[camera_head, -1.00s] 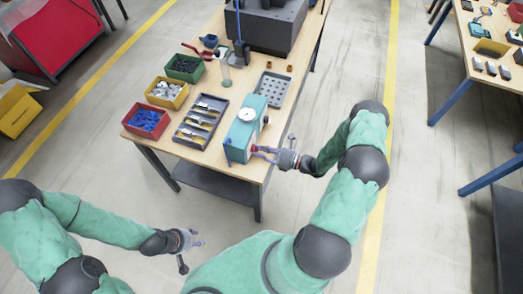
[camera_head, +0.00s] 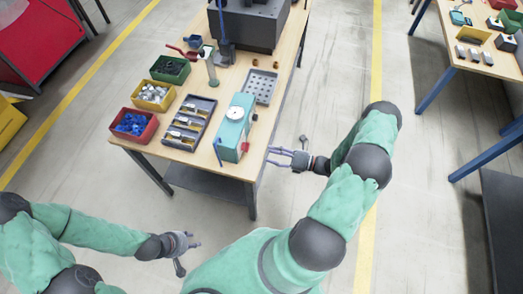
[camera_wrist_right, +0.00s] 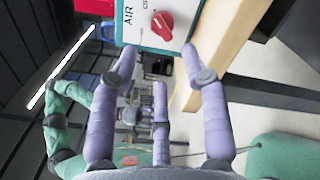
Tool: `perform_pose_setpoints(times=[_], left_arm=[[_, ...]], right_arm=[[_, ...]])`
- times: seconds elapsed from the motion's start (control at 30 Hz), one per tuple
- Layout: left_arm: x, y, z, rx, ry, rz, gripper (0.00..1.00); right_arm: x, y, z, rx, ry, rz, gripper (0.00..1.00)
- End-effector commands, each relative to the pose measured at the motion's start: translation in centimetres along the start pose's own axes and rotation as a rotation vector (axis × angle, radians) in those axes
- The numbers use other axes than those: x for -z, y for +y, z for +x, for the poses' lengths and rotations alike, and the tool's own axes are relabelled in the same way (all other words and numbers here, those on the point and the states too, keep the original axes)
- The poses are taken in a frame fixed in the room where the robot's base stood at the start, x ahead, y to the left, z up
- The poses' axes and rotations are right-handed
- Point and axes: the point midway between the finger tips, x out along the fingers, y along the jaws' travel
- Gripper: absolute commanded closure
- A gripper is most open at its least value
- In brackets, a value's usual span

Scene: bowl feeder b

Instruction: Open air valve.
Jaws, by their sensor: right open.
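The air valve is a red knob (camera_wrist_right: 163,26) on the end face of a teal box (camera_head: 234,128) with a white dial on top. In the right wrist view, "AIR" is printed beside the knob; further lettering is cut off at the top edge. The knob also shows small in the head view (camera_head: 245,147). My right gripper (camera_head: 268,156) is open and empty, just off the table's right edge, with its fingers toward the knob but apart from it. My left gripper (camera_head: 196,240) looks open and empty, low in front of the table.
The teal box stands near the front right corner of the wooden table (camera_head: 205,165). Beside it are a grey tray (camera_head: 190,125) with parts, red (camera_head: 134,124), yellow (camera_head: 153,96) and green (camera_head: 170,69) bins and a perforated plate (camera_head: 261,86).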

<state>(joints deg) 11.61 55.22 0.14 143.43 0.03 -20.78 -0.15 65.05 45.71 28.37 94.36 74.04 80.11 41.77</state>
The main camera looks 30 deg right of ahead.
Motion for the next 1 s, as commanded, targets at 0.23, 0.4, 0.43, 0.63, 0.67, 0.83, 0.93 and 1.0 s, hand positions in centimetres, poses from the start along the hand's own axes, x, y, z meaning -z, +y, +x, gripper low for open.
perform_pose_setpoints(times=[0.23, 0.4, 0.43, 0.63, 0.67, 0.83, 0.93, 1.0], left_arm=[[0.0, 0.0, 0.0, 0.0, 0.0, 0.0, 0.6], [0.0, 0.0, 0.0, 0.0, 0.0, 0.0, 0.6], [0.0, 0.0, 0.0, 0.0, 0.0, 0.0, 0.6], [0.0, 0.0, 0.0, 0.0, 0.0, 0.0, 0.6], [0.0, 0.0, 0.0, 0.0, 0.0, 0.0, 0.6], [0.0, 0.0, 0.0, 0.0, 0.0, 0.0, 0.6], [0.0, 0.0, 0.0, 0.0, 0.0, 0.0, 0.6], [0.0, 0.0, 0.0, 0.0, 0.0, 0.0, 0.6]], right_arm=[[0.0, 0.0, -2.8, 0.001, 0.0, -0.001, 0.54], [0.0, 0.0, -3.1, -0.001, 0.001, 0.0, 0.54], [0.0, 0.0, -3.1, -0.001, 0.001, 0.0, 0.54], [0.0, 0.0, -3.1, 0.0, 0.001, 0.0, 0.54], [0.0, 0.0, -3.1, 0.0, 0.001, 0.0, 0.54], [0.0, 0.0, -3.1, 0.0, 0.001, 0.0, 0.54], [0.0, 0.0, -3.1, 0.0, 0.001, 0.0, 0.54], [0.0, 0.0, -3.1, 0.0, 0.001, 0.0, 0.54]])
